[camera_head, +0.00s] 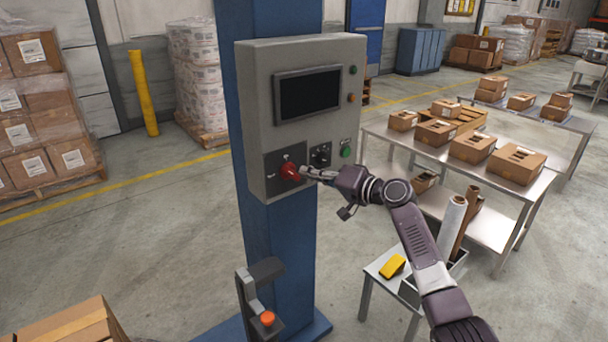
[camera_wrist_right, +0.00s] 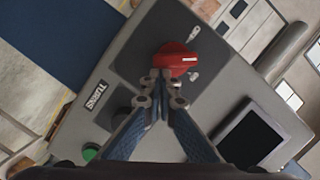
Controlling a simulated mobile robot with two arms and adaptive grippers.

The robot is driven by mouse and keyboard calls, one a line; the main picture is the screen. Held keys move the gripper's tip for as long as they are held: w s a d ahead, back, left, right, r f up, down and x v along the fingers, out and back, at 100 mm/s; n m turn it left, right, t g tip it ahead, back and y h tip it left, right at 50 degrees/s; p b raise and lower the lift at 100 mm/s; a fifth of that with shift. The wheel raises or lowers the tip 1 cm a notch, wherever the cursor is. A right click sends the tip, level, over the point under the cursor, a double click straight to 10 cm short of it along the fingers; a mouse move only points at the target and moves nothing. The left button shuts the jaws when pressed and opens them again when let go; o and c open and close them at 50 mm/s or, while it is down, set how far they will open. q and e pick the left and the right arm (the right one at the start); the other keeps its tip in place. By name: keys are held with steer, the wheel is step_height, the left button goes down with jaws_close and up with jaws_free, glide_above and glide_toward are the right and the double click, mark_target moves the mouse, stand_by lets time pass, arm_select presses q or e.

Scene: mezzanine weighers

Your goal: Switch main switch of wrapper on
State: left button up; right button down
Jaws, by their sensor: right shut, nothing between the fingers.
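The wrapper's grey control box (camera_head: 252,95) is fixed to a blue column (camera_head: 270,250). Its red rotary main switch (camera_head: 289,172) sits at the lower left of the panel, on a dark plate. The red switch also shows in the right wrist view (camera_wrist_right: 175,58). My right gripper (camera_head: 305,172) is shut and empty, with its fingertips at the switch, touching or almost touching it. In the right wrist view the closed fingertips (camera_wrist_right: 163,80) overlap the lower edge of the red knob. My left gripper is not in view.
Right of the switch are a black knob (camera_head: 321,155) and a green button (camera_head: 346,151); a dark screen (camera_head: 308,93) is above. A steel table (camera_head: 400,137) with cartons stands at the right. A bracket with an orange button (camera_head: 267,318) is below.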

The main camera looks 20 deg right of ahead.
steer(key=shift+s+a+f+m+t+y+b, duration=0.15)
steer(key=shift+f+m+y+b, duration=0.25)
steer(key=shift+m, duration=0.7)
steer(key=shift+w+a+f+m+t+y+b, duration=0.15)
steer(key=shift+f+m+b, duration=0.35)
steer(key=shift+m, duration=0.6)
steer(key=shift+s+f+m+t+y+b, duration=0.1)
steer(key=shift+f+m+t+y+b, duration=0.1)
steer(key=shift+m+b, duration=0.65)
steer(key=shift+m, duration=0.45)
